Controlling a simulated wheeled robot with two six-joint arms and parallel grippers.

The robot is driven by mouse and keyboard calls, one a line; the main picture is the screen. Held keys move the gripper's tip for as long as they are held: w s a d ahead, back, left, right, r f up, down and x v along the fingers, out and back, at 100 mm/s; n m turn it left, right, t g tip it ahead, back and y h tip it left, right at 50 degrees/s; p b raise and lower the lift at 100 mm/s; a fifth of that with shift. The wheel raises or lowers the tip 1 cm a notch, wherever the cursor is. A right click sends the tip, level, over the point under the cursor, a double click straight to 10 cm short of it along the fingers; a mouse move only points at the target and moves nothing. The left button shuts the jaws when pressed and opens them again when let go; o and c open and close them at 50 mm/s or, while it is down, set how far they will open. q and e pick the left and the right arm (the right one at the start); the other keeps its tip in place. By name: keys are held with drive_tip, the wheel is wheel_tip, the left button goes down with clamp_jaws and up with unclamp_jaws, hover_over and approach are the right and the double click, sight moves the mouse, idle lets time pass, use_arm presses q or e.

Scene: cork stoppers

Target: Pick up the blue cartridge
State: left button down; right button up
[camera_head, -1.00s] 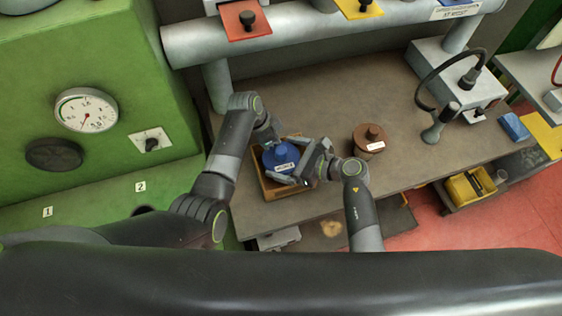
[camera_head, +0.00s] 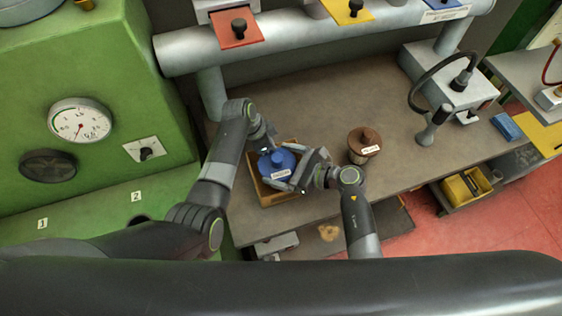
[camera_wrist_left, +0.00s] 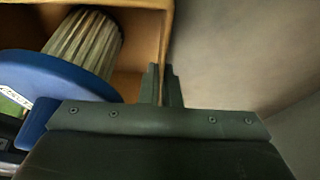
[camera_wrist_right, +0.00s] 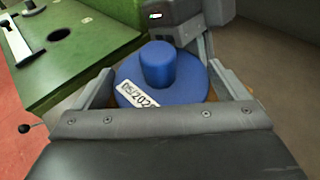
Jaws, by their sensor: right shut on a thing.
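The blue cartridge (camera_head: 274,161) has a round blue cap with a knob and a white label. Its pleated body (camera_wrist_left: 88,45) shows below the cap in the left wrist view, within the wooden box (camera_head: 263,195). I cannot tell whether it is clear of the box floor. My right gripper (camera_head: 300,170) is shut on the cartridge; in the right wrist view its fingers flank the blue cap (camera_wrist_right: 157,68). My left gripper (camera_wrist_left: 164,85) is at the box's edge, its two fingers close on either side of the thin box wall. The left fingertips are mostly hidden in the head view.
A brown-capped cartridge (camera_head: 364,140) stands on the bench (camera_head: 330,110) just right of the box. A grey device with a cable (camera_head: 450,85) stands further right. A green cabinet (camera_head: 95,110) borders the left. The bench's middle and back are largely clear.

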drive_tip(key=shift+s+d+f+n+t+y, duration=0.15)
drive_tip(key=shift+s+d+n+t+y, duration=0.2)
drive_tip(key=shift+s, duration=0.3)
drive_tip(key=shift+s+d+f+n+t+y, duration=0.1)
drive_tip(key=shift+s+n+t+y, duration=0.3)
drive_tip(key=shift+s, duration=0.2)
wheel_tip(320, 180, up, 10)
drive_tip(key=s, duration=0.3)
drive_tip(key=s+d+r+m+g+h, duration=0.1)
drive_tip(key=s+d, duration=0.2)
drive_tip(key=s, duration=0.7)
drive_tip(key=s+d+r+m+g+h, duration=0.1)
drive_tip(key=s+d, duration=0.3)
drive_tip(key=s, duration=0.6)
drive_tip(key=shift+d+r, duration=0.2)
drive_tip(key=shift+r, duration=0.15)
use_arm(q)
drive_tip(key=c, duration=1.6)
unclamp_jaws()
drive_tip(key=shift+o, duration=0.2)
